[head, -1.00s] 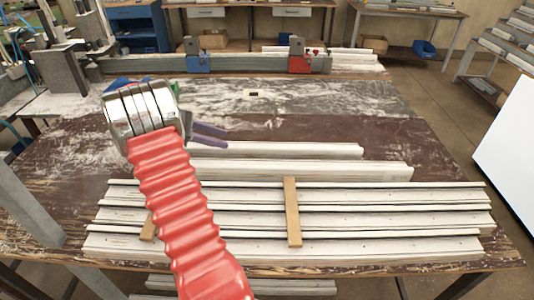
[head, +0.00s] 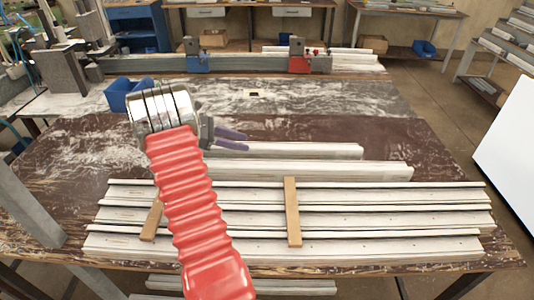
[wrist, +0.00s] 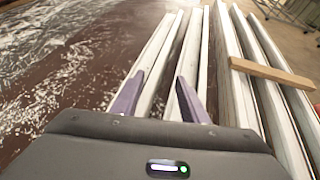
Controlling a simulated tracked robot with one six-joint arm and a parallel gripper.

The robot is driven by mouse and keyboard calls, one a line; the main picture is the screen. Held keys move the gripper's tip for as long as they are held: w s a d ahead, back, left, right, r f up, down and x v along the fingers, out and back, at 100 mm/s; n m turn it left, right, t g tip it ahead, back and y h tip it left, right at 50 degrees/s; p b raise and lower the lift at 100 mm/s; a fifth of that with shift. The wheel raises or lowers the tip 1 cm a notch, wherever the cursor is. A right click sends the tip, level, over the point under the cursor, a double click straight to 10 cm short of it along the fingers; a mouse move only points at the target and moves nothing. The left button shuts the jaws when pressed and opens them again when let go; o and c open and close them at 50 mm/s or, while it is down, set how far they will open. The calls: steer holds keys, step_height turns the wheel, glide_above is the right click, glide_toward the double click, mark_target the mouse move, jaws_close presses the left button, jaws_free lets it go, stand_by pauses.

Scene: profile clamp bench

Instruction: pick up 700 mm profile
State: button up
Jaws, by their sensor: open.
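Two shorter white profiles lie parallel on the brown table behind three longer ones. The rearmost, shortest profile (head: 310,150) and the slightly longer one (head: 330,170) in front of it have their left ends hidden behind my arm. No length marking is readable, so I cannot tell which is 700 mm. My gripper (head: 247,141) is open and empty, near the hidden left part of the rearmost profile. In the wrist view, the purple fingers of my gripper (wrist: 160,76) are apart, with the leftmost profile (wrist: 158,62) appearing between them. Contact cannot be judged.
Longer profiles (head: 380,215) lie at the front, with a wooden batten (head: 292,212) across them and another (head: 152,222) partly behind my arm. A clamp rail with a blue clamp (head: 197,62) and a red clamp (head: 299,64) runs along the back. A blue bin (head: 118,97) stands back left.

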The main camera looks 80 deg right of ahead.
mark_target(267, 148)
steer(key=shift+x, duration=1.8)
steer(key=shift+x, duration=2.6)
steer(key=shift+r, duration=0.1)
steer(key=shift+c, duration=0.5)
jaws_close()
